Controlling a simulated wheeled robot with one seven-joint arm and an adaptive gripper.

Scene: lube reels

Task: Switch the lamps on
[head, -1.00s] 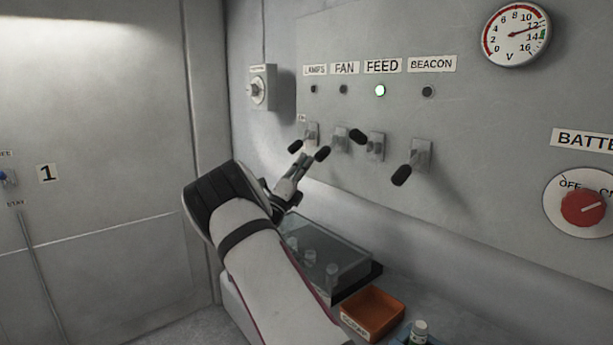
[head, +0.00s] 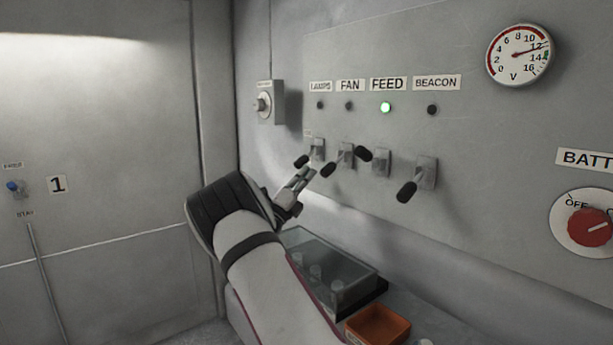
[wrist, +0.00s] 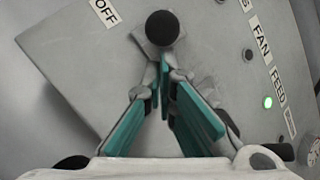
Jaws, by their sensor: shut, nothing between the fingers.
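The lamps switch (head: 302,161) is a lever with a black knob, tilted down below the LAMPS label (head: 320,86). The lamps indicator (head: 320,105) above it is dark. My gripper (head: 305,175) is just below and in front of this lever, shut and empty. In the wrist view, the teal-padded fingers (wrist: 164,75) meet at their tips just short of a round black knob (wrist: 162,28), apparently the lamps lever's. An OFF label (wrist: 104,12) shows beside it. I cannot tell whether fingertips and lever touch.
The fan lever (head: 328,170) and beacon lever (head: 406,191) point down. The feed lever (head: 363,154) is up, its indicator (head: 386,107) green. A red battery knob (head: 590,228) is at right. A clear-lidded case (head: 330,262) and orange bin (head: 378,325) lie below.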

